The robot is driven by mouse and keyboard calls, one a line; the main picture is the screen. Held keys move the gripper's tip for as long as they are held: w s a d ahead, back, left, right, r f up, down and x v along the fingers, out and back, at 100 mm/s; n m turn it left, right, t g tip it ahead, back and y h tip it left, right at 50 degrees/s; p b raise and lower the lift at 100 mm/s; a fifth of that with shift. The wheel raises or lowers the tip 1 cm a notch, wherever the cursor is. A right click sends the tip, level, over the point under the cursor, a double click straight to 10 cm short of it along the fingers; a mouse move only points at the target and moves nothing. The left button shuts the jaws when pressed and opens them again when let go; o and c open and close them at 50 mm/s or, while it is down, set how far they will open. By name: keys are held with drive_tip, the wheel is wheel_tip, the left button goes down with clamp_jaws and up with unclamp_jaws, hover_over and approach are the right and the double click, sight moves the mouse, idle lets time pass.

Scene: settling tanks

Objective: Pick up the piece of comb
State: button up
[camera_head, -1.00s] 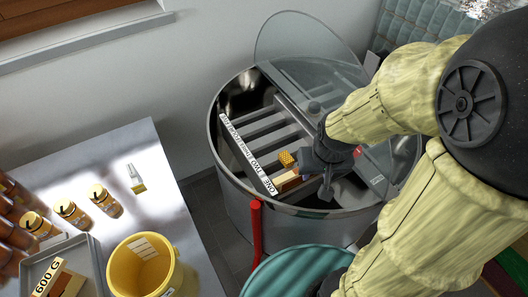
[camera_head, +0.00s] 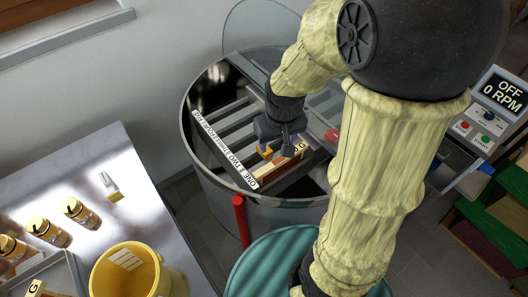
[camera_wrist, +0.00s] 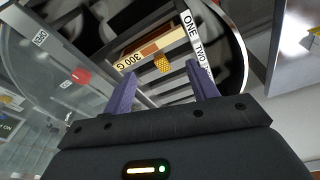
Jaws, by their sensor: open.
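The piece of comb (camera_head: 265,153), small and golden yellow, sits inside the round metal drum (camera_head: 207,175), beside a wooden block marked 300 G (camera_head: 283,165). In the wrist view the comb (camera_wrist: 162,63) shows its cell pattern and appears between the fingertips, beyond them. My gripper (camera_head: 277,148) reaches down into the drum close above the comb and partly covers it in the head view. In the wrist view my gripper (camera_wrist: 161,72) has its two purple-grey fingers apart, with nothing held. I cannot tell the exact gap between fingers and comb.
A white lettered strip (camera_head: 225,150) reading ONE, TWO lies across the drum beside grey bars. A clear lid (camera_head: 262,30) stands up behind. A red post (camera_head: 241,222) rises at the drum's front. A steel table with jars (camera_head: 76,211) and a yellow bucket (camera_head: 104,275) is left.

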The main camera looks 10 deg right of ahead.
drive_tip(key=w+f+n+g+b, duration=0.2)
drive_tip(key=w+f+n, duration=0.1)
drive_tip(key=w, duration=1.1)
drive_tip(key=shift+w+d+f+n+b, duration=0.2)
drive_tip(key=shift+w+f+n+b, duration=0.1)
drive_tip(key=shift+w+f+b, duration=0.1)
wheel_tip(320, 180, down, 12)
drive_tip(key=shift+f+p, duration=0.1)
drive_tip(key=shift+p, duration=0.9)
drive_tip(key=shift+f, duration=0.15)
drive_tip(key=shift+d+f+p, duration=0.1)
drive_tip(key=shift+f+p, duration=0.85)
drive_tip(key=shift+f, duration=1.5)
